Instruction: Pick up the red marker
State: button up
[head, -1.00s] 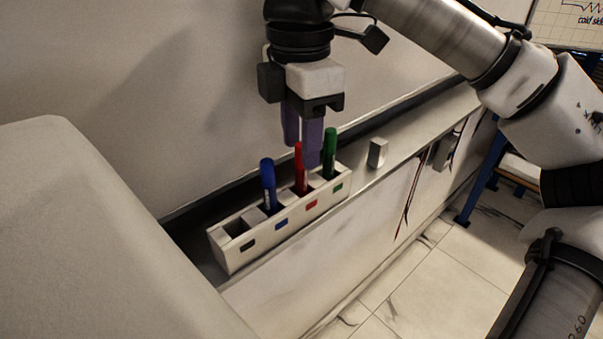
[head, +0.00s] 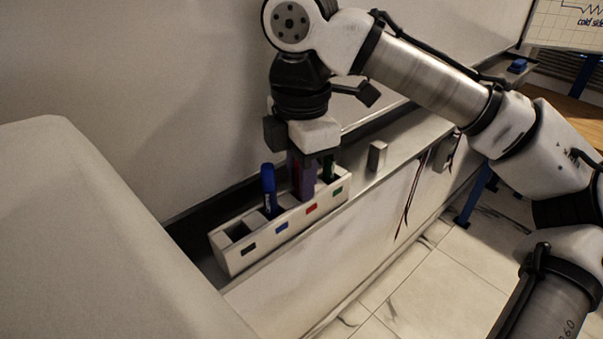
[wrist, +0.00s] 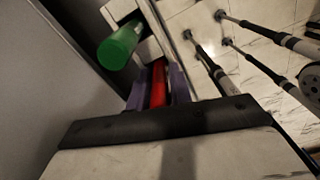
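The red marker (wrist: 158,84) stands between my gripper's two purple fingers in the wrist view, with a finger close on each side. Any gap between fingers and marker is too small to judge, so I cannot tell whether they grip it. In the head view my gripper (head: 303,190) points down into the slot with the red label, and its fingers hide most of the marker. The marker holder (head: 243,257) is a pale block with several slots.
A blue marker (head: 268,188) stands left of my gripper. A green marker (head: 328,170) stands close on its right, and it also shows in the wrist view (wrist: 119,46). The black-labelled slot is empty. A small grey block (head: 377,155) sits on the ledge to the right.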

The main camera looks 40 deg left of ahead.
grip_shut()
jog(key=shift+r, duration=0.15)
